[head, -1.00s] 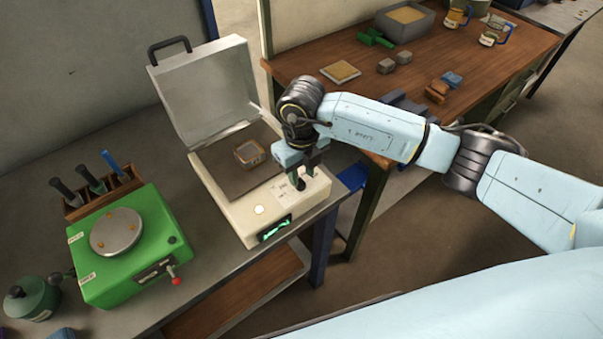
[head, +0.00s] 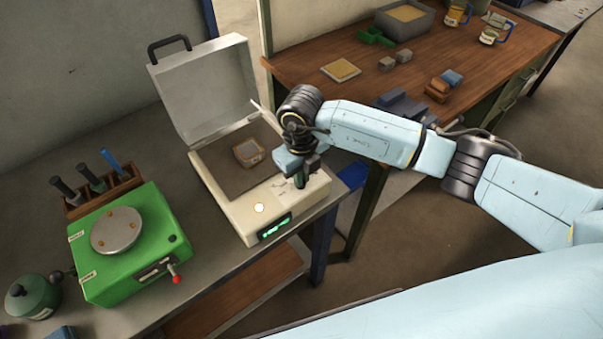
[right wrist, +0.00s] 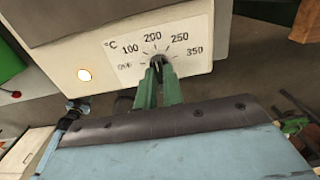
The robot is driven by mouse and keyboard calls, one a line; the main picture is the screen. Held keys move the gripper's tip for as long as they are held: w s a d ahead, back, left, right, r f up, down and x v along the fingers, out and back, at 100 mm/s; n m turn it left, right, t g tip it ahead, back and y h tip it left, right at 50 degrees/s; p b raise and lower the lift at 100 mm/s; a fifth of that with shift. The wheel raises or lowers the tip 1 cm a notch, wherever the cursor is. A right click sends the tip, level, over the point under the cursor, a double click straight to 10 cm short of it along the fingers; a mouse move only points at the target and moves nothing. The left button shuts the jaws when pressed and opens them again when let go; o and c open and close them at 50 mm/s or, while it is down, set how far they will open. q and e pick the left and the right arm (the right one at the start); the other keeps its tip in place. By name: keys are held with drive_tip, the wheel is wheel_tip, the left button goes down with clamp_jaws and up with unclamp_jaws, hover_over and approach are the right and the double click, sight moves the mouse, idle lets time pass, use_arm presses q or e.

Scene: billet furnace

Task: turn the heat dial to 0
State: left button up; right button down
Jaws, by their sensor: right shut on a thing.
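The heat dial (right wrist: 157,61) is a dark knob on the pale front panel of the furnace (head: 236,213). In the right wrist view its printed scale (right wrist: 155,46) runs from a small mark on the left, which looks like OFF, through 100, 200 and 250 to 350 on the right. My right gripper (right wrist: 158,75) has its green fingers shut on the dial. In the head view the right gripper (head: 301,182) covers the dial. The dial's pointer is hard to make out between the fingers. My left gripper is not in view.
The furnace lid (head: 205,90) stands open, with a small block (head: 249,153) inside. A lit button (head: 259,208) and green display (head: 275,228) are on the furnace. A green hotplate device (head: 130,250) stands left. A wooden table (head: 400,80) with trays and blocks is behind my arm.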

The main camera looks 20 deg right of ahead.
drive_tip(key=shift+f+n+b, duration=0.1)
drive_tip(key=shift+n+b, duration=0.9)
drive_tip(key=shift+n, duration=0.1)
drive_tip(key=n+b, duration=0.9)
drive_tip(key=b, duration=0.1)
drive_tip(key=shift+w+d+n, duration=0.1)
drive_tip(key=shift+w+n, duration=0.05)
drive_tip(key=shift+n, duration=0.25)
drive_tip(key=n+b, duration=0.3)
drive_tip(key=shift+n, duration=0.4)
drive_tip(key=shift+b, duration=0.35)
